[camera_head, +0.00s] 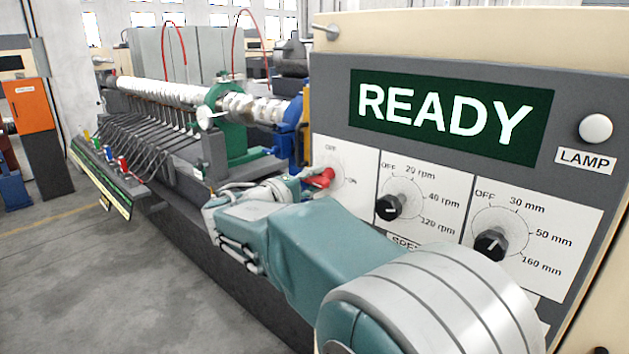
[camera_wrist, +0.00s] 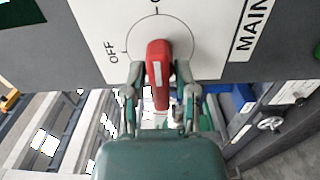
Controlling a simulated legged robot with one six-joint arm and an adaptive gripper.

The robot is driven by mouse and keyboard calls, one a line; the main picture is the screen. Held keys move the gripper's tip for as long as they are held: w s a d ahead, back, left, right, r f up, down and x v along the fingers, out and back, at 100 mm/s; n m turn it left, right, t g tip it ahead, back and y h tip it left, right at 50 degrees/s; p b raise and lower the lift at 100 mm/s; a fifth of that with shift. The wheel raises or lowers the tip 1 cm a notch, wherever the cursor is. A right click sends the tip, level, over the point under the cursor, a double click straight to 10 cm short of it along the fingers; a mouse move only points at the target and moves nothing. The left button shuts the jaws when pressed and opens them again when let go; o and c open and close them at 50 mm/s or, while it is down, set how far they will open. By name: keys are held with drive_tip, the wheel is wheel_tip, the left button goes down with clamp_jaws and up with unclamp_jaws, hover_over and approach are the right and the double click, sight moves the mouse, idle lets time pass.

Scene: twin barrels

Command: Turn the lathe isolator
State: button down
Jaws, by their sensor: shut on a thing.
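The lathe isolator is a red handle (camera_head: 320,179) on the leftmost white dial plate of the grey control panel. In the wrist view the red handle (camera_wrist: 158,65) lies lengthwise, its far end in line with the top tick, under a partly cut-off label. The OFF mark is to its left. My gripper (camera_wrist: 162,88) has one finger on each side of the handle and is shut on it. In the head view my gripper (camera_head: 307,180) reaches the handle from the left, and my arm hides part of the panel's lower edge.
The panel (camera_head: 345,155) also carries a READY display (camera_head: 445,113), a pale lamp (camera_head: 596,128), and two black knobs (camera_head: 389,206) (camera_head: 490,243), both near my arm. The long lathe (camera_head: 180,110) stands behind at left. Open floor (camera_head: 90,270) lies at lower left.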

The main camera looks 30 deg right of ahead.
drive_tip(key=c, duration=0.6)
unclamp_jaws()
drive_tip(key=shift+f, duration=0.25)
drive_tip(key=shift+a, duration=0.1)
drive_tip(key=shift+a+r, duration=0.1)
drive_tip(key=shift+s+a, duration=0.1)
drive_tip(key=shift+a, duration=0.15)
drive_tip(key=v, duration=1.1)
drive_tip(key=shift+a, duration=0.3)
